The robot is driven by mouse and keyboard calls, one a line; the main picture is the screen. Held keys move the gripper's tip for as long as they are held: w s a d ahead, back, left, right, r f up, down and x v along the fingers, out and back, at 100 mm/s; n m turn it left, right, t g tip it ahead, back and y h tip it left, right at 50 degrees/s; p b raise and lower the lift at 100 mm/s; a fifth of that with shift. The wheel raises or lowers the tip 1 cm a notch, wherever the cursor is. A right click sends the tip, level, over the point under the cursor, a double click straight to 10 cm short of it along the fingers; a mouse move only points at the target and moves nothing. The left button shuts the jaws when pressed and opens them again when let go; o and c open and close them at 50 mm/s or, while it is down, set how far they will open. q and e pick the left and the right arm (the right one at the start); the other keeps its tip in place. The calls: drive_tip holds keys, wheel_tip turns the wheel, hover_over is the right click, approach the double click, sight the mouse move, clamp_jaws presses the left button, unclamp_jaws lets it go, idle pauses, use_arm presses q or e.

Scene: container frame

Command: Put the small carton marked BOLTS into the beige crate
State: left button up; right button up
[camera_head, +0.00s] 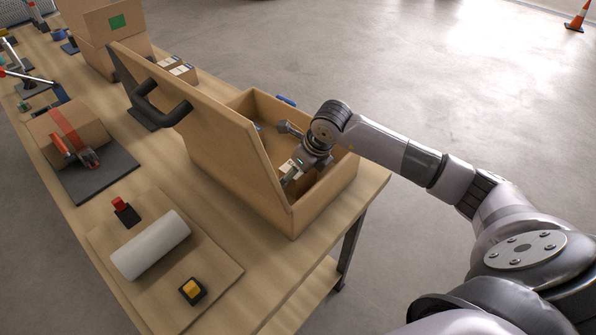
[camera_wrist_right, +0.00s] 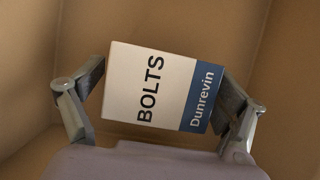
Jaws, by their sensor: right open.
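The small carton marked BOLTS (camera_wrist_right: 160,88) is white with a blue band reading Dunrevin. It shows in the right wrist view between the two fingers of my right gripper (camera_wrist_right: 158,98), with brown walls around. In the head view the carton (camera_head: 289,168) is a small pale patch inside the beige crate (camera_head: 322,198), partly hidden by my right gripper (camera_head: 290,155). That gripper is open and reaches down into the crate from the right. I cannot tell whether the carton rests on the crate's floor. My left gripper is not in view.
A tall panel with a black handle (camera_head: 165,105) rises along the crate's left side. A board with a white roll (camera_head: 150,245) lies in front. A carton with a red strip (camera_head: 68,128) and larger boxes (camera_head: 105,35) stand farther along the bench.

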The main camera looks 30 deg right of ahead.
drive_tip(key=b+v, duration=0.1)
drive_tip(key=v, duration=1.1)
drive_tip(key=shift+b, duration=0.4)
drive_tip(key=shift+r, duration=0.1)
drive_tip(key=shift+c, duration=0.2)
idle(0.3)
